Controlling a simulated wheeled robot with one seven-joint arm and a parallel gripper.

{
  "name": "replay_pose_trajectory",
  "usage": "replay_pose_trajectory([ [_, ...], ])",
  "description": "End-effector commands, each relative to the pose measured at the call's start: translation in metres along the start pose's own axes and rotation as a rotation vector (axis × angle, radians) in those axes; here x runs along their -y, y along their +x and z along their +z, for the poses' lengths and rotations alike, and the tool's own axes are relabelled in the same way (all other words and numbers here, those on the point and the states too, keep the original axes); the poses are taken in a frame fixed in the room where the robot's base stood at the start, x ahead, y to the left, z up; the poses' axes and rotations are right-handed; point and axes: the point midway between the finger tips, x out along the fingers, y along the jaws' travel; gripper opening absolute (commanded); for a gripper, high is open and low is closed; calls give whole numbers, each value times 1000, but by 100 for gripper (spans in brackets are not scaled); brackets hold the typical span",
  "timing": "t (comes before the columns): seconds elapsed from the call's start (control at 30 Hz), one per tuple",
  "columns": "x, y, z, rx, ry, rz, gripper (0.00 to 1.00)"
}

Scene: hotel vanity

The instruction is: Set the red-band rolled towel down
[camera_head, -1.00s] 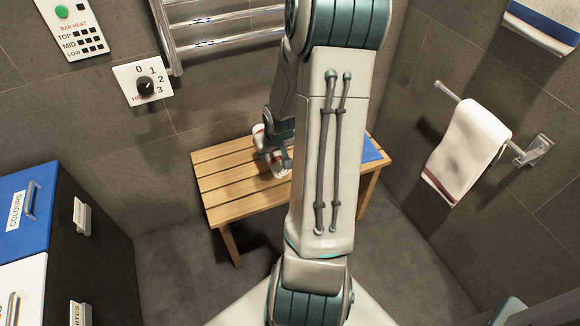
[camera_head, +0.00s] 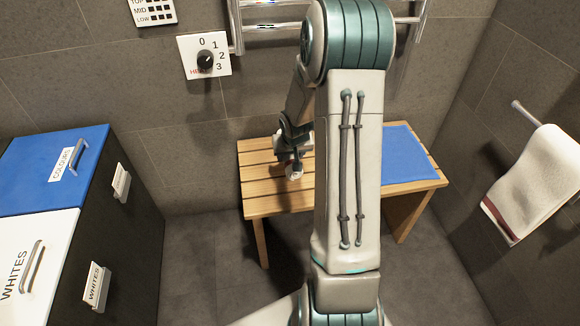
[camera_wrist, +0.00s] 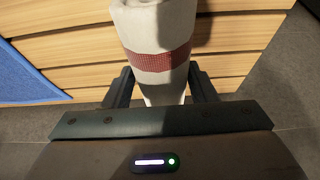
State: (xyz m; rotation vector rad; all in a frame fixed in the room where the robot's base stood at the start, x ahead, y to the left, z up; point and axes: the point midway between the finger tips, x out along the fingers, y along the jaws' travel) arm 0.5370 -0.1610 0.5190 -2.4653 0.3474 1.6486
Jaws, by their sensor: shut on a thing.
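The red-band rolled towel (camera_wrist: 152,25) is white with a dark red band and lies between the fingers in the wrist view. My gripper (camera_wrist: 160,88) is shut on it, with one dark finger on each side. My arm hides part of the bench. I cannot tell whether the towel touches the slats.
A blue mat (camera_head: 408,158) lies on the bench's right part; its edge shows in the wrist view (camera_wrist: 22,80). Blue and white laundry bins (camera_head: 75,165) stand at left. A heated rail (camera_head: 270,28) is behind the bench. A white towel (camera_head: 540,180) hangs at right.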

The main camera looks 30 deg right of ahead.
Motion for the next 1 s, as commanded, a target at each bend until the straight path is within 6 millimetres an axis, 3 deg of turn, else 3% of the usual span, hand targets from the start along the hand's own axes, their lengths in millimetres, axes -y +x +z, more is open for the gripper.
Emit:
replay_pose_trajectory([
  [0.17,3,9,0,0,-1,1,27],
  [0.4,4,41,14,0,-2,0,27],
  [0.77,3,43,14,-1,-1,0,27],
  [0.8,3,44,15,-1,0,0,54],
  [0.87,3,43,14,-1,0,0,71],
  [1.0,3,42,14,-1,0,0,73],
])
